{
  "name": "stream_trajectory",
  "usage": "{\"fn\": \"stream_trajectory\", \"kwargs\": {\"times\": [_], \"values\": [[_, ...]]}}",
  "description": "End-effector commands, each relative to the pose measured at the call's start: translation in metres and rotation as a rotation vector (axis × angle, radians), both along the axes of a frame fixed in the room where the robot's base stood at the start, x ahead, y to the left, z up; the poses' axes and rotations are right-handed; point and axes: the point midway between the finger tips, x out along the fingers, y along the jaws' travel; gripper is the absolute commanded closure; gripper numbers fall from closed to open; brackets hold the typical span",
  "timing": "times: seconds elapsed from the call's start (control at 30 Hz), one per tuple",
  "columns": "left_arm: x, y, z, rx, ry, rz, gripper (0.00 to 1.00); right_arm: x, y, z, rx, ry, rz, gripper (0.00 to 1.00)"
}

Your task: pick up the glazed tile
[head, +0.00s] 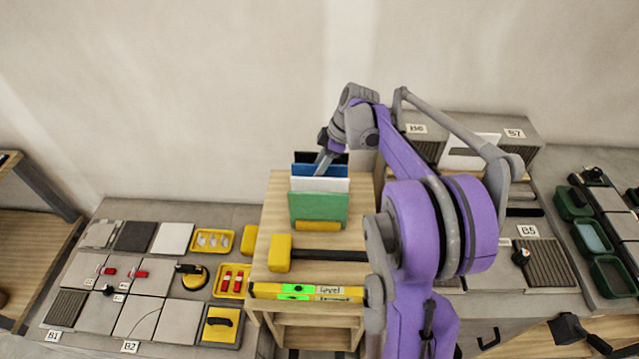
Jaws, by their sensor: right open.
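Several tiles stand upright one behind another in a rack on the wooden stand: a green tile (319,209) in front, then a white tile (307,184), a blue tile (303,170) and a dark one (303,157) at the back. I cannot tell for sure which is the glazed tile; no label shows on them. My right gripper (321,168) is open and points down at the top edges of the blue and white tiles. Its fingertips are small, and whether they touch a tile is unclear. My left gripper is out of view.
Left is a bench with grey tiles (181,321) and yellow trays (230,281). My right arm hides much of the right bench, which bears a ribbed tile (546,263).

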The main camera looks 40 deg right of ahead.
Motion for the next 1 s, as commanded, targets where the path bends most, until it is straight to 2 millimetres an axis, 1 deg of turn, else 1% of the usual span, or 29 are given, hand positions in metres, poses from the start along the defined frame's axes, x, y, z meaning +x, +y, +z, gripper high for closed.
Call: {"fn": "stream_trajectory", "kwargs": {"times": [0.4, 0.43, 0.47, 0.6, 0.67, 0.7, 1.0], "values": [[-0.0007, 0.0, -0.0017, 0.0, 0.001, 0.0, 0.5, 0.0001, 0.0001, -0.0027, 0.0, 0.0, 0.0, 0.55], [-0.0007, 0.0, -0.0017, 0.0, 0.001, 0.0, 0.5, 0.0001, 0.0001, -0.0027, 0.0, 0.0, 0.0, 0.57], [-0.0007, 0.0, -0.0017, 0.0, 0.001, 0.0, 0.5, 0.0001, 0.0001, -0.0027, 0.0, 0.0, 0.0, 0.62], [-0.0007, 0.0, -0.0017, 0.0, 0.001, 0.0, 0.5, 0.0001, 0.0001, -0.0027, 0.0, 0.0, 0.0, 0.87], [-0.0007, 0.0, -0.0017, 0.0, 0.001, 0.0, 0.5, 0.0001, 0.0001, -0.0027, 0.0, 0.0, 0.0, 0.98], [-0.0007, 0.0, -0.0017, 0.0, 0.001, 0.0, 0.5, 0.0001, 0.0001, -0.0027, 0.0, 0.0, 0.0, 1.0], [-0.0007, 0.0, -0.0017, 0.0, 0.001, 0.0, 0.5, 0.0001, 0.0001, -0.0026, 0.0, 0.0, 0.0, 1.0]]}}
